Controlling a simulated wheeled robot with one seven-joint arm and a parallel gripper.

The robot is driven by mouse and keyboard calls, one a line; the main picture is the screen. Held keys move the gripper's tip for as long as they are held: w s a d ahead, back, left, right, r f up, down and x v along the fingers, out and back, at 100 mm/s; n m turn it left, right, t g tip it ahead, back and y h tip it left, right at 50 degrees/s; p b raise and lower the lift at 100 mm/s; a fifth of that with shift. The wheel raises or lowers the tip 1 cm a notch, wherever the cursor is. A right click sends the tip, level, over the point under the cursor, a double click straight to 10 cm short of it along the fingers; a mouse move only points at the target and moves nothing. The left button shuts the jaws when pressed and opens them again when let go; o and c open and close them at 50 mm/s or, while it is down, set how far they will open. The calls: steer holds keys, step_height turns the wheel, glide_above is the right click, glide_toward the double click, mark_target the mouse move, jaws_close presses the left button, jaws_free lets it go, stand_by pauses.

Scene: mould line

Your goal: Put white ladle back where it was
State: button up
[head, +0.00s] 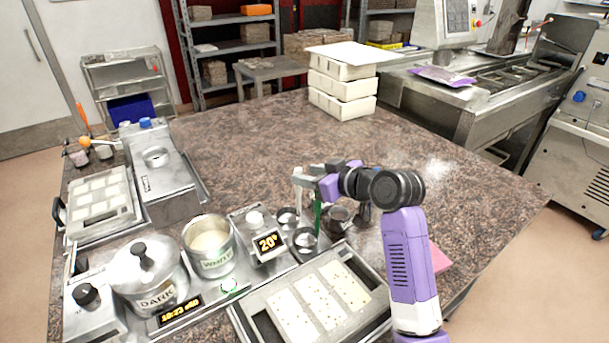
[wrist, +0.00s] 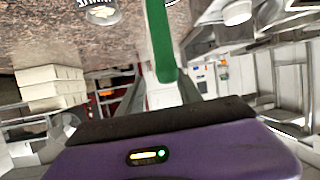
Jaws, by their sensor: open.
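My gripper (head: 309,188) is open, above the metal cups at the middle of the counter. A green upright handle (head: 317,217) stands just below and between its fingers; I take it for the white ladle's handle. In the wrist view the green handle (wrist: 160,40) lies between the open fingers (wrist: 162,88); contact cannot be told. The handle's lower end is at a small metal cup (head: 305,239); the ladle's bowl cannot be made out. The pot marked WHITE (head: 218,265) stands open to the left with pale contents and no ladle visible in it.
A lidded pot marked DARK (head: 157,297) stands at the front left. A display box reading 20 (head: 268,244) is between the WHITE pot and the cups. A filled mould tray (head: 256,322) lies in front. Stacked white moulds (head: 342,90) stand behind; the middle counter (head: 250,140) is clear.

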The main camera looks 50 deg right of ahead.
steer(key=v, duration=1)
steer(key=shift+b, duration=0.4)
steer(key=d+r+m+t+h, duration=0.2)
steer(key=d+r+h, duration=0.1)
steer(key=d+r, duration=0.15)
steer(key=s+a+f+n+y, duration=0.1)
steer(key=s+a+f, duration=0.4)
steer(key=s+a, duration=0.3)
steer(key=s+a+f+n+y, duration=0.1)
steer(key=s+a+f+y, duration=0.1)
steer(key=s+a+f, duration=0.4)
steer(key=s+a+f+n+y, duration=0.1)
steer(key=s+a+f, duration=0.5)
steer(key=s+a, duration=0.6)
steer(key=a, duration=0.5)
steer(key=shift+a+g+y, duration=0.25)
steer(key=shift+g+y, duration=0.05)
steer(key=shift+y, duration=0.1)
